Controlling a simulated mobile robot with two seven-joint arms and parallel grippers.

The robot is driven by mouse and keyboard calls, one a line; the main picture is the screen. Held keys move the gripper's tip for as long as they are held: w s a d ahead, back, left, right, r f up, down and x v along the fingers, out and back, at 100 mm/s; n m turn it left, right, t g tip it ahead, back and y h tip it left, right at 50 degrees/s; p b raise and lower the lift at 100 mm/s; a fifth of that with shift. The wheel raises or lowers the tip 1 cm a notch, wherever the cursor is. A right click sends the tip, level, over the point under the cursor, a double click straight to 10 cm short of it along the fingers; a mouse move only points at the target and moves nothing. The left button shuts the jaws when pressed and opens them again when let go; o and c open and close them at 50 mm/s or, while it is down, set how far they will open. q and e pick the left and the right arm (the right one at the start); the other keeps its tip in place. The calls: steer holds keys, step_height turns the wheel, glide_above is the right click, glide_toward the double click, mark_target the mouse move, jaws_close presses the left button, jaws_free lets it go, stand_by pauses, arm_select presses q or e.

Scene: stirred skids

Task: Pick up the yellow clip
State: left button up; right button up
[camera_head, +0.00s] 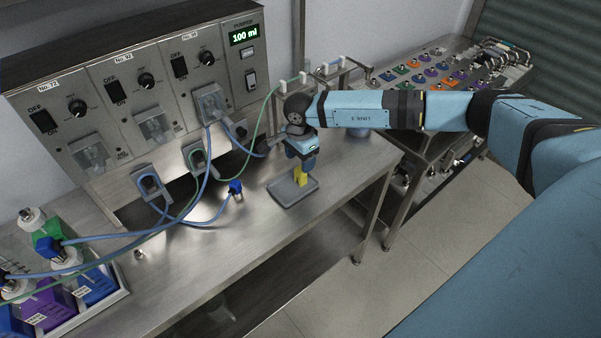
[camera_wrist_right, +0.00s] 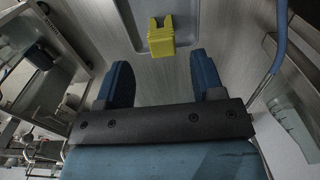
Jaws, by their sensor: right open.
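The yellow clip (camera_head: 301,180) stands on a small grey tray (camera_head: 283,190) on the steel bench. In the right wrist view the clip (camera_wrist_right: 161,42) is a ridged yellow block with two prongs, at the top centre. My right gripper (camera_head: 306,166) hangs over the tray, very near the clip and partly covering it in the head view. In the wrist view its blue fingers (camera_wrist_right: 162,72) are wide apart and empty, with the clip just beyond their tips. My left gripper is in neither view.
A blue connector (camera_head: 235,187) on a cable lies left of the tray. A pump panel (camera_head: 150,85) with hoses stands behind. A container of bottles (camera_head: 112,298) is at lower left. The bench front (camera_head: 215,265) is clear.

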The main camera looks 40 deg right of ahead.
mark_target(301, 174)
steer(key=shift+f, duration=0.85)
steer(key=f+p, duration=0.1)
steer(key=f, duration=0.4)
steer(key=shift+w+d+p, duration=0.1)
steer(key=shift+d+p, duration=0.1)
steer(key=shift+p, duration=0.2)
steer(key=shift+f, duration=0.2)
steer(key=c, duration=0.9)
